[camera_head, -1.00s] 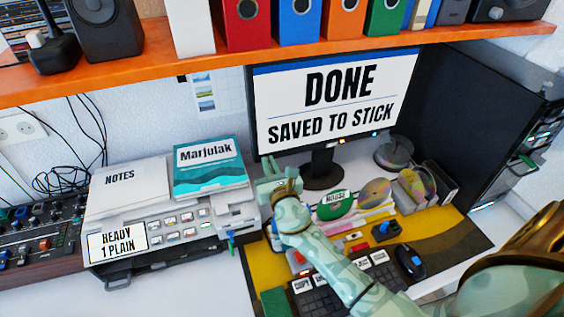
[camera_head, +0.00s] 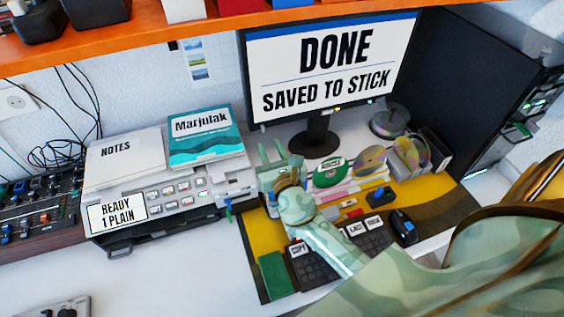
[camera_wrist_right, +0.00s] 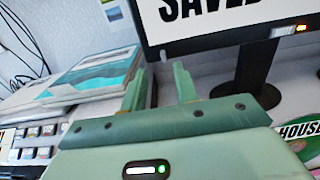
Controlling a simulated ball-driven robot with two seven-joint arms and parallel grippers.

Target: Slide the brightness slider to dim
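No control labelled brightness is legible, so I cannot tell which part is the brightness slider. The monitor (camera_head: 320,70) reads "DONE, SAVED TO STICK" and has small lights on its lower right bezel; they also show in the right wrist view. A mixer-like panel (camera_head: 42,215) with many small coloured controls stands at the far left. My right gripper (camera_head: 272,152) is above the desk between the printer and the monitor stand. In the right wrist view its two fingers (camera_wrist_right: 160,80) are apart with nothing between them.
A printer (camera_head: 175,205) carries notes and a teal "Marjulak" book (camera_head: 200,150). A keyboard (camera_head: 315,270), mouse (camera_head: 403,227) and discs (camera_head: 370,160) lie on and around the yellow mat. The white desk front left is mostly clear.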

